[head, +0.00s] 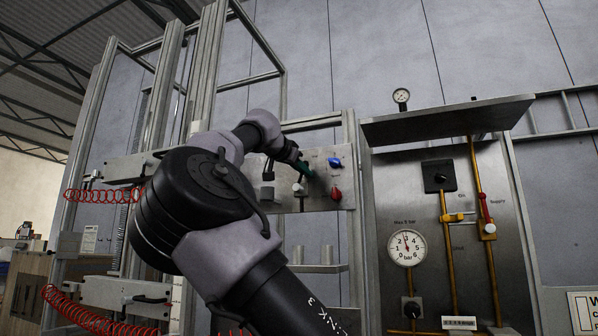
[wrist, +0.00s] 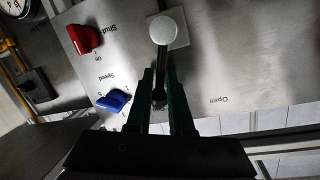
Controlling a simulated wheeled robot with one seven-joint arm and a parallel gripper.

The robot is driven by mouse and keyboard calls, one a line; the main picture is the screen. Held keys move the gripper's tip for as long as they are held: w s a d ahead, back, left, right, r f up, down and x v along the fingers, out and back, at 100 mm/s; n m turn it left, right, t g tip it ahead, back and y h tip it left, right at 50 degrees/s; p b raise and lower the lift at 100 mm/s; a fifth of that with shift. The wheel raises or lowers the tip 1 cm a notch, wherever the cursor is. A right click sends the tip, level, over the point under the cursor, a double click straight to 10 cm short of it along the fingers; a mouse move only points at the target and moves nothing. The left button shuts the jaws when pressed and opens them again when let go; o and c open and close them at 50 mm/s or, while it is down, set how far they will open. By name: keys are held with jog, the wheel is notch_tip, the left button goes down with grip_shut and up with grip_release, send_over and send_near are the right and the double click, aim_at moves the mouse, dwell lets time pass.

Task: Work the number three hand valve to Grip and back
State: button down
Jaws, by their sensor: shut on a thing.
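My gripper (wrist: 161,80) is shut on a hand valve lever. Its two green fingers lie on either side of the dark stem, and the round white knob (wrist: 164,30) shows beyond the fingertips. A pale square plate lies behind the knob. No number three is readable, so I cannot tell which valve this is by its label. In the head view my gripper (head: 303,168) is at the metal control panel (head: 316,160), partly behind my arm, and the held lever cannot be made out clearly.
A blue knob (wrist: 113,101) marked Speed and a red knob (wrist: 84,39) sit close to the lever. The word Open is printed on the panel. A pressure gauge (head: 407,248) and yellow pipes (head: 450,265) are on the board at right. Red coiled hoses (head: 103,195) hang at left.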

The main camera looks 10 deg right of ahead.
jog(key=shift+s+d+f+m, duration=0.1)
jog(key=shift+s+d+m, duration=0.25)
jog(key=shift+m, duration=0.35)
jog(key=shift+d, duration=0.1)
jog(key=c, duration=0.9)
grip_release()
jog(key=shift+y, duration=0.3)
jog(key=shift+s+a, duration=0.15)
jog(key=shift+a, duration=0.1)
jog(key=v, duration=1)
jog(key=shift+s, duration=0.15)
